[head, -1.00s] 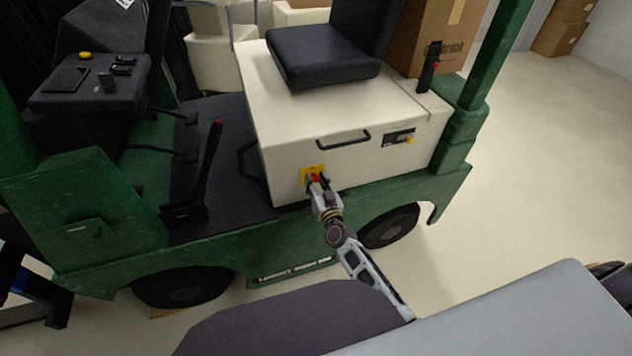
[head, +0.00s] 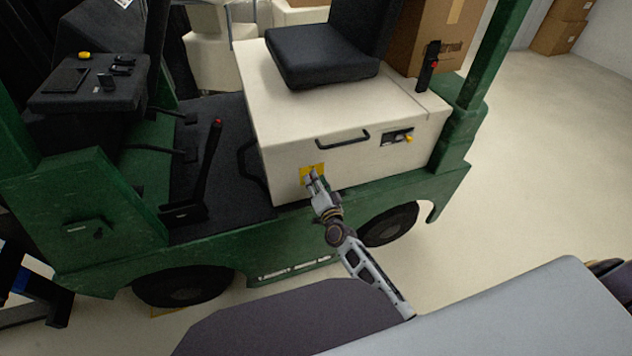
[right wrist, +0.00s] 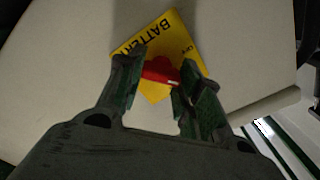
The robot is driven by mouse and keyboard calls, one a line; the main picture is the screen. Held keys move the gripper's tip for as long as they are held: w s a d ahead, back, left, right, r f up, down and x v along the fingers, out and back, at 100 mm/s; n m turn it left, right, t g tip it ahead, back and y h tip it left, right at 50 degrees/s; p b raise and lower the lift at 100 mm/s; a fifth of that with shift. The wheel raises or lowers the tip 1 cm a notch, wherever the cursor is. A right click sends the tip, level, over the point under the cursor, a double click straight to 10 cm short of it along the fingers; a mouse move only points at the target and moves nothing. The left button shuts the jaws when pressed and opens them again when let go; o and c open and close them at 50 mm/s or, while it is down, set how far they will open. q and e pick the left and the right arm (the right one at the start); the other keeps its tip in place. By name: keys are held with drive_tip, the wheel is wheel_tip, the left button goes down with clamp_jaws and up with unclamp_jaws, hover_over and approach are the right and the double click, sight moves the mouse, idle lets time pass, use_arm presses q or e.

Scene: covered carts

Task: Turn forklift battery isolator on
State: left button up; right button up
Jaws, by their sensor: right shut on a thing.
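The battery isolator is a red knob (right wrist: 160,70) on a yellow plate (right wrist: 171,38) lettered "BATTERY" and "OFF". The plate is on the lower part of the forklift's cream side panel, and in the head view the yellow plate (head: 305,180) shows behind my gripper. My right gripper (head: 313,174) reaches up to the plate and is shut on the red knob. In the right wrist view, the right gripper (right wrist: 160,78) has a finger on each side of the knob. The knob is mostly hidden in the head view. My left gripper is not in view.
The cream panel (head: 350,165) has a black handle (head: 343,139) and a yellow-tipped part (head: 408,138) above right of the plate. A black seat (head: 322,60) is on top. A black lever with a red tip (head: 208,165) stands left. Open floor (head: 540,170) lies right.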

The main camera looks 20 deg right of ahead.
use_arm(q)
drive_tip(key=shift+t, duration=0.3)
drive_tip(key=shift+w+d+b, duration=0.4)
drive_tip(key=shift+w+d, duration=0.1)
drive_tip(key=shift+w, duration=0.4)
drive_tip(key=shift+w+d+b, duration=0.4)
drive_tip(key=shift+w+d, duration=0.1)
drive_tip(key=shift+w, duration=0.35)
use_arm(e)
drive_tip(key=shift+d+f+m, duration=0.1)
drive_tip(key=shift+f+m, duration=0.05)
drive_tip(key=shift+m, duration=3.85)
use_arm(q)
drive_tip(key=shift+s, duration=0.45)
use_arm(e)
drive_tip(key=o, duration=1)
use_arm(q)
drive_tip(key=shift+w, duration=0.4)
use_arm(e)
drive_tip(key=shift+s+d, duration=0.2)
drive_tip(key=shift+s, duration=5.8)
